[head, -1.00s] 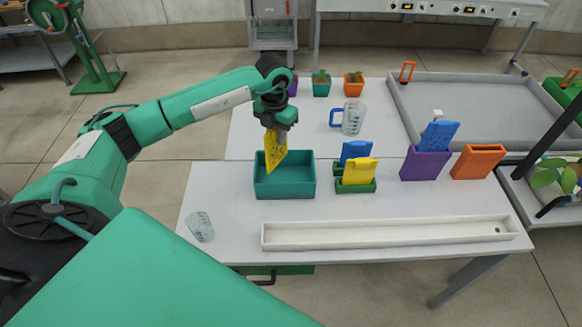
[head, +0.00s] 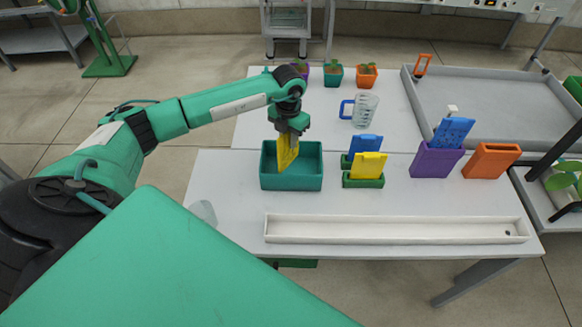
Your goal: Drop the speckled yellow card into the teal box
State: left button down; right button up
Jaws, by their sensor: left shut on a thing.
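My left gripper (head: 291,131) points down over the teal box (head: 291,183) and is shut on the speckled yellow card (head: 287,153). The card hangs upright, slightly tilted, and its lower part is at or inside the opening of the box. I cannot tell whether it touches the box floor. The teal box stands open on the near table, left of the card holders. My right gripper is not in view.
Right of the box, green holders carry a plain yellow card (head: 369,164) and a blue card (head: 364,144). A purple holder (head: 436,161), an orange holder (head: 491,161) and a white trough (head: 395,230) stand further right and in front. A clear cup (head: 203,212) is partly hidden.

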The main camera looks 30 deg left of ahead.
pick_arm(q)
jog(key=shift+f+b, duration=1.45)
jog(key=shift+f, duration=1.5)
jog(key=c, duration=1.2)
grip_release()
jog(key=shift+o, duration=0.2)
jog(key=shift+r, duration=0.1)
notch_tip(320, 180, up, 14)
jog(key=b, duration=0.3)
jog(key=shift+s+f, duration=0.1)
jog(key=shift+f, duration=0.15)
